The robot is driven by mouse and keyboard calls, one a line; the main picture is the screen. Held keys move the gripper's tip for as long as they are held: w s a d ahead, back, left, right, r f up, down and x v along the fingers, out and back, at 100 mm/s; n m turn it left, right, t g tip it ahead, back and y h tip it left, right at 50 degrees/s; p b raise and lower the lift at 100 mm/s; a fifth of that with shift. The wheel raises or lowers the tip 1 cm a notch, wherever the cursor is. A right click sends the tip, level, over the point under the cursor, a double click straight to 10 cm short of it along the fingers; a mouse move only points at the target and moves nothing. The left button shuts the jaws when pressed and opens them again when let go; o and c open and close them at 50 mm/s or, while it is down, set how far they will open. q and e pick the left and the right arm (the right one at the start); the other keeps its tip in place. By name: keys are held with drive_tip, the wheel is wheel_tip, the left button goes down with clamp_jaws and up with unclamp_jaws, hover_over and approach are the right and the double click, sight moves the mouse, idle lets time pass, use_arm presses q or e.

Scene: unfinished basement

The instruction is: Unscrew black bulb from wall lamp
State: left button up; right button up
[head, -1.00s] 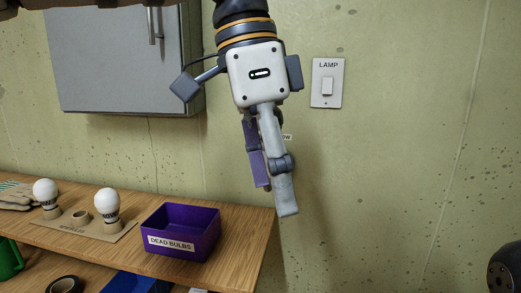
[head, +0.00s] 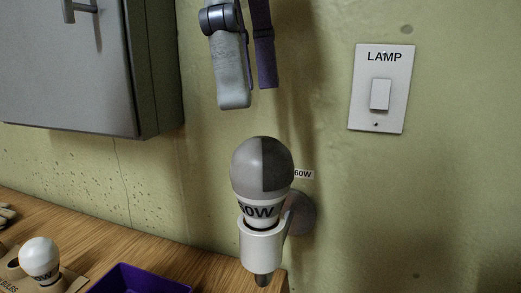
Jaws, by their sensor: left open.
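The blackened bulb (head: 262,170) is dark grey on top with a white lower part marked 60W. It sits upright in the white socket of the wall lamp (head: 262,245), whose round plate (head: 302,212) is on the wall behind. My left gripper (head: 250,95) hangs from the top edge, with one grey and one purple finger pointing down. It is open and empty, with its fingertips above the bulb in the picture and apart from it. My right gripper is out of view.
A LAMP switch (head: 380,94) is on the wall at right. A grey cabinet (head: 75,65) hangs at upper left. Below are a wooden shelf (head: 85,250), a white bulb (head: 40,257) in a holder and a purple box (head: 135,281). The wall at lower right is clear.

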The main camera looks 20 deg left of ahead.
sight(261, 182)
use_arm(q)
drive_tip(key=f, duration=0.7)
drive_tip(key=d+f, duration=0.1)
drive_tip(key=f, duration=0.2)
drive_tip(key=shift+w+d+f, duration=0.1)
drive_tip(key=shift+w+f, duration=0.05)
drive_tip(key=shift+w, duration=0.2)
drive_tip(key=c, duration=1.2)
drive_tip(key=n, duration=0.3)
drive_tip(key=shift+c, duration=0.2)
drive_tip(key=shift+n+t, duration=0.4)
drive_tip(key=shift+n, duration=1.9)
drive_tip(key=n, duration=0.2)
drive_tip(key=shift+n+y, duration=0.4)
drive_tip(key=shift+n, duration=1.7)
